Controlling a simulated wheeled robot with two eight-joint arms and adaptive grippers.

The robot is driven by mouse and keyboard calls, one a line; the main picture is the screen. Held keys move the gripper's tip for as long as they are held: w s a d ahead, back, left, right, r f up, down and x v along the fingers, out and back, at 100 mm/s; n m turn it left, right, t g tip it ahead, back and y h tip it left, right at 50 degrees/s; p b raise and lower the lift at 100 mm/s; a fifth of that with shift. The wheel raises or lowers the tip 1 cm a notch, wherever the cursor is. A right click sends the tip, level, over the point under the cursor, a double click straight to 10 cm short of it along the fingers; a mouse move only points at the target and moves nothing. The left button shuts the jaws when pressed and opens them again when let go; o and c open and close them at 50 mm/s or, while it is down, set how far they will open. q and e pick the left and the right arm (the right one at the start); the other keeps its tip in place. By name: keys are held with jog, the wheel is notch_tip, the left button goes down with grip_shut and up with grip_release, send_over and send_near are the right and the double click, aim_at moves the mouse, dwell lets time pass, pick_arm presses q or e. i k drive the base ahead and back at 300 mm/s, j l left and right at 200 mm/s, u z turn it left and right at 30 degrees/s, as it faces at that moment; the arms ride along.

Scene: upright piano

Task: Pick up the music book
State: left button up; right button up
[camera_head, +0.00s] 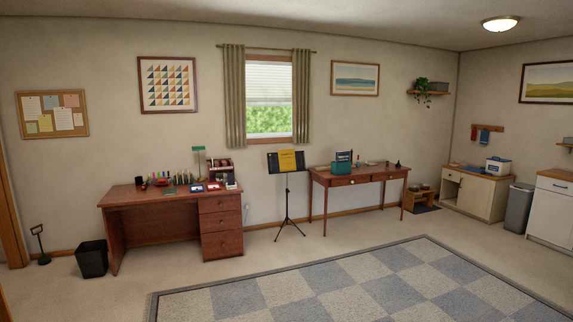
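A black music stand (289,205) stands on its tripod between two tables, in front of the wall below the window. A yellow book (288,160), which looks like the music book, rests upright on the stand's dark tray. Its cover print is too small to read. Neither of my grippers shows in the head view.
A wooden desk (222,206) with drawers and many small items stands left of the stand, with a black bin (92,258) beside it. A slim table (358,178) stands to the right. A checkered rug (345,290) covers the open floor in front. Cabinets (477,194) line the right wall.

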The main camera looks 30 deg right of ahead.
aim_at(285, 156)
jog(key=z, duration=1.35)
jog(key=i+j+u, duration=0.2)
jog(key=i, duration=0.35)
jog(key=i+u, duration=0.3)
jog(key=i, duration=4.7)
